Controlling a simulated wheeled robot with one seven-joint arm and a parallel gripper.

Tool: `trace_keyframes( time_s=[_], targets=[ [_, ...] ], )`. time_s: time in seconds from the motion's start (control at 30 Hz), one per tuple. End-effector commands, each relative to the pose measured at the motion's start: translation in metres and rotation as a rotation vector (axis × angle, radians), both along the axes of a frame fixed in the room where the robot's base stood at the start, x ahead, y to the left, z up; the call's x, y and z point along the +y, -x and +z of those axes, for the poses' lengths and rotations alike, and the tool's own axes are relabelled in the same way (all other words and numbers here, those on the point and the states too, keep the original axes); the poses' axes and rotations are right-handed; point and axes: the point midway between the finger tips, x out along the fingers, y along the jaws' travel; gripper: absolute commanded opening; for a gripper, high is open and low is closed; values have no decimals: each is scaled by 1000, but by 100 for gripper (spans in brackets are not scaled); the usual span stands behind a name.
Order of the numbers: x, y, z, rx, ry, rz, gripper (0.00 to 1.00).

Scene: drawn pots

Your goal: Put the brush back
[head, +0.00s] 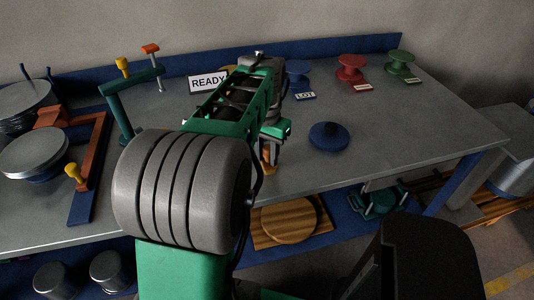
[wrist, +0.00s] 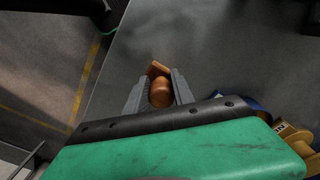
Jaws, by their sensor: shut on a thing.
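My gripper (head: 269,158) is over the bench's front part, mostly hidden behind my own arm in the head view. In the wrist view my gripper (wrist: 159,92) has its two grey fingers closed on an orange-brown, rounded piece that looks like the wooden handle of the brush (wrist: 160,93). A little of the brush (head: 267,157) shows orange under the gripper in the head view. Its bristles are hidden. A green stand (head: 113,97) stands on the bench at left, with a yellow-handled tool (head: 122,65) and an orange-topped pin (head: 151,50) at its top.
A grey bench (head: 400,130) has a blue back edge. Blue, red and green spools stand at the back, a READY sign (head: 208,82) left of them. A dark blue round lid (head: 329,136) lies right of my gripper. Metal plates and an orange-blue frame (head: 84,200) fill the left.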

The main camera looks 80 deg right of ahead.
Motion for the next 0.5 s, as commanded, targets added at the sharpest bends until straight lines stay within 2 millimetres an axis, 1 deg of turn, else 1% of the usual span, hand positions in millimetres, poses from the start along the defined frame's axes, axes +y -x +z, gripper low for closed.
trace_keyframes(
  time_s=[0.03,0.07,0.3,0.5],
  targets=[
    [0,0,-3,0,0,0,0],
    [0,0,-2,0,0,0,31],
    [0,0,-2,0,-1,0,51],
    [0,0,-2,0,-1,0,51]
  ],
)
